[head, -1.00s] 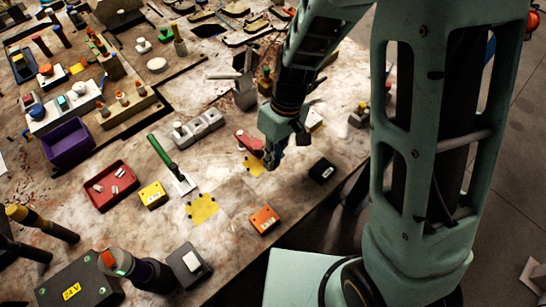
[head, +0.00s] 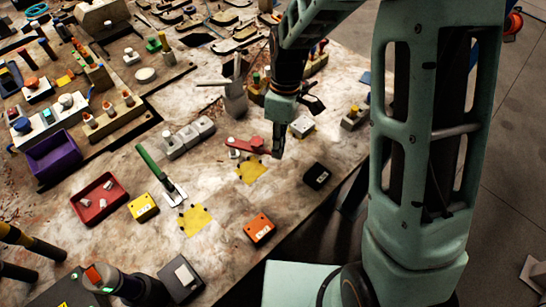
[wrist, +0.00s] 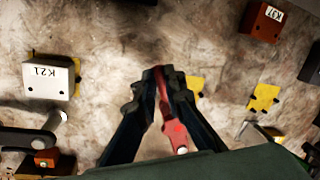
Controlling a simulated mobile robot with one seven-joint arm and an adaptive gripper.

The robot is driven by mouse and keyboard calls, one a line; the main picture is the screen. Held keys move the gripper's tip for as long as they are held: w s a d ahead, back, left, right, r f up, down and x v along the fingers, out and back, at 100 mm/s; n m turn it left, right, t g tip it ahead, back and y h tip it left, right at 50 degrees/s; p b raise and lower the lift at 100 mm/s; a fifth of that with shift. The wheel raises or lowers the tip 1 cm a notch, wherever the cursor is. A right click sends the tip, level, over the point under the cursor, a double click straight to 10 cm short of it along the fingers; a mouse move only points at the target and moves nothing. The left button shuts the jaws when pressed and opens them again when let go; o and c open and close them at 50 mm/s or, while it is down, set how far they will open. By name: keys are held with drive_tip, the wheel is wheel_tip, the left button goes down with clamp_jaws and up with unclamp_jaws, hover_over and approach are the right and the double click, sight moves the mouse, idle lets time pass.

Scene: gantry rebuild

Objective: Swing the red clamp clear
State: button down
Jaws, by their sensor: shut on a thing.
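The red clamp (head: 246,144) shows in the head view as a flat red arm. Its left end is by a small white post (head: 234,154), and its right end reaches my gripper (head: 277,150). In the wrist view the red clamp (wrist: 174,128) runs from between my fingertips back toward the bottom of the picture. My gripper (wrist: 160,82) is shut on the clamp's far end. The fingers hide part of that end. A yellow marked patch (head: 251,172) lies on the table just in front of the clamp.
A white block (head: 302,126) stands behind right of my gripper, and a black block (head: 317,175) in front right. An orange block (head: 259,228), a yellow block (head: 143,207) and a green-handled tool (head: 155,167) are nearer or left. White blocks (head: 187,138) stand behind left.

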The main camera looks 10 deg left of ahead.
drive_tip(key=w+n, duration=0.4)
drive_tip(key=w, duration=0.1)
drive_tip(key=shift+w+a+n+h, duration=0.1)
drive_tip(key=shift+w+n+h, duration=0.2)
drive_tip(key=shift+h, duration=0.1)
drive_tip(key=w+a+n, duration=0.1)
drive_tip(key=w+n+p, duration=0.1)
drive_tip(key=w+n, duration=0.1)
drive_tip(key=w+a+n, duration=0.1)
drive_tip(key=w+n, duration=0.1)
drive_tip(key=shift+a+h+p, duration=0.3)
drive_tip(key=shift+h, duration=0.1)
drive_tip(key=shift+w+a+n+t, duration=0.4)
drive_tip(key=shift+w+a+n, duration=0.65)
drive_tip(key=shift+n, duration=0.25)
drive_tip(key=c, duration=2)
unclamp_jaws()
drive_tip(key=r, duration=0.4)
drive_tip(key=w+a+r, duration=0.1)
drive_tip(key=r, duration=0.7)
drive_tip(key=shift+w+a, duration=0.25)
drive_tip(key=shift+a, duration=0.15)
